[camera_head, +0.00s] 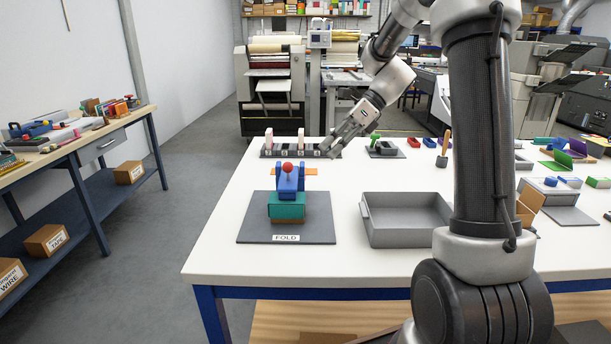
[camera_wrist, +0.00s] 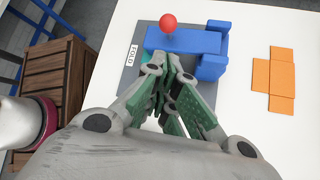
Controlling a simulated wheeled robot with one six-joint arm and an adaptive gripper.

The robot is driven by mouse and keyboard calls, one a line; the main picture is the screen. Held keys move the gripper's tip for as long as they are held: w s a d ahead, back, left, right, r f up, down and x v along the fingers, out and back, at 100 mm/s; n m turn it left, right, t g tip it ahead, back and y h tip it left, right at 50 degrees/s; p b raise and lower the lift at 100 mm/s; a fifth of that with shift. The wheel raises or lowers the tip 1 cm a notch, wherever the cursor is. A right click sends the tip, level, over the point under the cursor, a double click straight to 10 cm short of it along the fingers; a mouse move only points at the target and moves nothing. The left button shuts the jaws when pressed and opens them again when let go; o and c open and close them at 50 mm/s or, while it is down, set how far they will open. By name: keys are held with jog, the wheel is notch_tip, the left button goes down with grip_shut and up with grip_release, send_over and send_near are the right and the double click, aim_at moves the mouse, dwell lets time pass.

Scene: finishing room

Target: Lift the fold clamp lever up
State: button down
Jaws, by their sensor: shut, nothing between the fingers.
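The fold clamp stands on a dark grey base plate (camera_head: 250,228) labelled FOLD, at the near left of the white table. It has a teal block (camera_head: 287,208), a blue lever and bracket (camera_head: 288,182) and a red ball knob (camera_head: 288,168). In the wrist view the blue lever (camera_wrist: 185,40) looks lowered along the block, with the red knob (camera_wrist: 168,22) near its label-side end. My gripper (camera_head: 328,149) is shut and empty, behind and right of the clamp in the head view. In the wrist view its fingertips (camera_wrist: 171,58) overlap the lever's edge; contact cannot be told.
A flat orange blank (camera_wrist: 274,75) lies on the table behind the clamp. A grey open tray (camera_head: 375,240) is to the right. A dark slotted rack (camera_head: 268,153) stands at the back, partly behind my gripper. Bare table lies between clamp and tray.

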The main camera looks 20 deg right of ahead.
aim_at(294, 183)
jog(key=x, duration=1)
jog(key=shift+f, duration=0.1)
dwell(0.3)
jog(key=shift+r+g, duration=0.3)
jog(key=shift+r, duration=0.05)
